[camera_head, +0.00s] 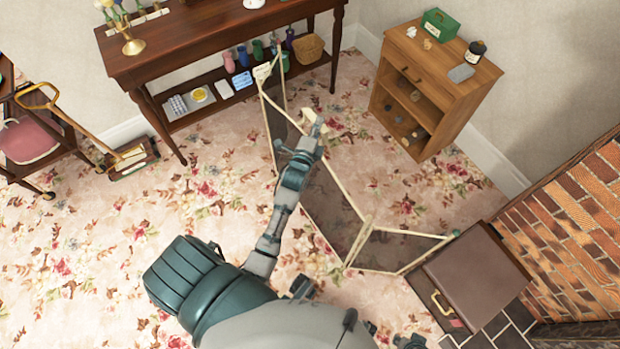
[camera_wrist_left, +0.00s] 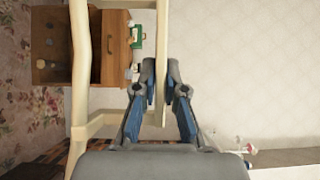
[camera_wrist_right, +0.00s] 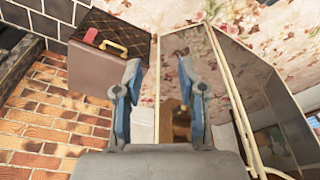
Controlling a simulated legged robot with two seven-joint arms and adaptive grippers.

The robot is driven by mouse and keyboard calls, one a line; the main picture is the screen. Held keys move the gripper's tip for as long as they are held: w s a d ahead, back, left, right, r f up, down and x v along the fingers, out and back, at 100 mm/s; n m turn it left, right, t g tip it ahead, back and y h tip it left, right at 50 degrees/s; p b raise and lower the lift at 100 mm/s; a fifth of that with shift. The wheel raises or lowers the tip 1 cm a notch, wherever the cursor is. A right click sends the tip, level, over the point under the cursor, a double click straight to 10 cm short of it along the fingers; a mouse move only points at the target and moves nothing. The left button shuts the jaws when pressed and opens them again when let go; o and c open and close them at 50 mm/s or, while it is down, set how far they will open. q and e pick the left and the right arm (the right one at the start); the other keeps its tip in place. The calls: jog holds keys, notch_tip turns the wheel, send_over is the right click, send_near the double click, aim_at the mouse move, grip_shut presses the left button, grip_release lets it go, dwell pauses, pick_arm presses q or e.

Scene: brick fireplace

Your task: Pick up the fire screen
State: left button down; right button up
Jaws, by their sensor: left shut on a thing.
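The fire screen (camera_head: 333,205) is a folding screen with cream bars and dark see-through panels. It stands part-folded in the middle of the head view. My left gripper (camera_head: 311,125) is at its upper frame. In the left wrist view, my left gripper (camera_wrist_left: 160,75) is shut on a cream bar of the fire screen (camera_wrist_left: 162,40). In the right wrist view, my right gripper (camera_wrist_right: 160,72) is open and empty. The fire screen (camera_wrist_right: 216,75) is at its right, behind the right finger; contact cannot be told.
A brown case (camera_head: 472,272) lies by the brick fireplace (camera_head: 570,235), close to the screen's right end. A wooden cabinet (camera_head: 436,85) stands behind the screen. A dark console table (camera_head: 200,40) is at the back left. The flowered carpet (camera_head: 110,255) is clear at left.

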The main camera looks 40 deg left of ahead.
pick_arm(q)
jog(key=shift+a, duration=0.15)
pick_arm(e)
jog(key=shift+a, duration=0.15)
pick_arm(q)
jog(key=shift+r, duration=0.4)
jog(key=shift+w+d+r+p, duration=0.1)
jog(key=shift+d+r+p, duration=0.2)
jog(key=shift+r, duration=0.65)
jog(key=shift+a+r+p, duration=0.1)
jog(key=shift+r+p, duration=0.2)
jog(key=shift+r, duration=0.3)
jog(key=shift+s+a, duration=0.15)
jog(key=shift+s, duration=0.45)
jog(key=s+a+r+p, duration=0.1)
jog(key=s+a, duration=0.1)
jog(key=s, duration=1.2)
jog(key=shift+s+r+p, duration=0.15)
jog(key=shift+s+p, duration=0.2)
jog(key=shift+p, duration=0.05)
pick_arm(e)
jog(key=s+x, duration=0.1)
jog(key=x, duration=0.7)
jog(key=shift+f, duration=0.35)
pick_arm(q)
jog(key=shift+r, duration=0.1)
pick_arm(e)
jog(key=shift+s+f, duration=0.1)
